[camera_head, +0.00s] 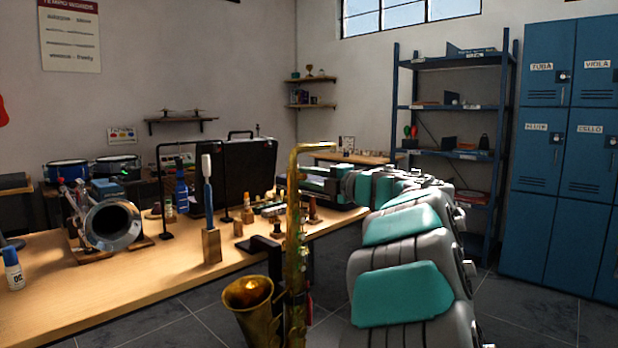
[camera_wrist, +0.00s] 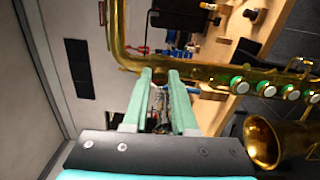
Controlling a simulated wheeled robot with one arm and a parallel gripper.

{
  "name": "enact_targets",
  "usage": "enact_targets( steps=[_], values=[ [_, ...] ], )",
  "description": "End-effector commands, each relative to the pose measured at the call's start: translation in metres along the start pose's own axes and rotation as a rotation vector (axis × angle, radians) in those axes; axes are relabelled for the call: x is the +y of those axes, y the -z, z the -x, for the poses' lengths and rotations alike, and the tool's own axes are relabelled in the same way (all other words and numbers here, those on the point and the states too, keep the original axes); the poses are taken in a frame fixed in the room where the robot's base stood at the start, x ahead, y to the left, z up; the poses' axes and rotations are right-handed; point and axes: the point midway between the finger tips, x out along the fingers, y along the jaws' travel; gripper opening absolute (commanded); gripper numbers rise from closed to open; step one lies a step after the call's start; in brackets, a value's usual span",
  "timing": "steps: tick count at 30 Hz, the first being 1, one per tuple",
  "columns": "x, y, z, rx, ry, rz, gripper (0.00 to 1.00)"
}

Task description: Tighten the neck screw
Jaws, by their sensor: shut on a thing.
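A brass saxophone (camera_head: 294,240) stands upright in front of the bench, its neck bent at the top and its bell (camera_head: 247,296) low on the left. In the wrist view the saxophone (camera_wrist: 212,78) runs across the picture, with its bell (camera_wrist: 272,142) at the lower right. My gripper (camera_wrist: 161,72) has its two green fingertips at the tube where the neck meets the body. The fingers are shut on the neck screw, with a narrow gap between them. The screw itself is hidden by the fingertips. In the head view the fingertips are behind the saxophone.
A wooden bench (camera_head: 120,300) runs behind the saxophone. It holds a silver horn (camera_head: 112,226), a tool upright in a wooden block (camera_head: 211,245), a black case (camera_head: 248,172) and small bottles. A blue shelf (camera_head: 450,108) and blue lockers (camera_head: 545,195) stand at right.

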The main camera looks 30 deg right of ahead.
Motion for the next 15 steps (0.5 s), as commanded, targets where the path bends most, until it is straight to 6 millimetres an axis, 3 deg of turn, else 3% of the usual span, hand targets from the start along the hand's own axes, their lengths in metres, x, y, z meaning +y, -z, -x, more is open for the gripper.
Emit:
enact_targets(
  steps=[15],
  values=[
    [-0.0006,-0.0006,0.0001,-0.001,0.000,-0.301,0.00]
  ],
)
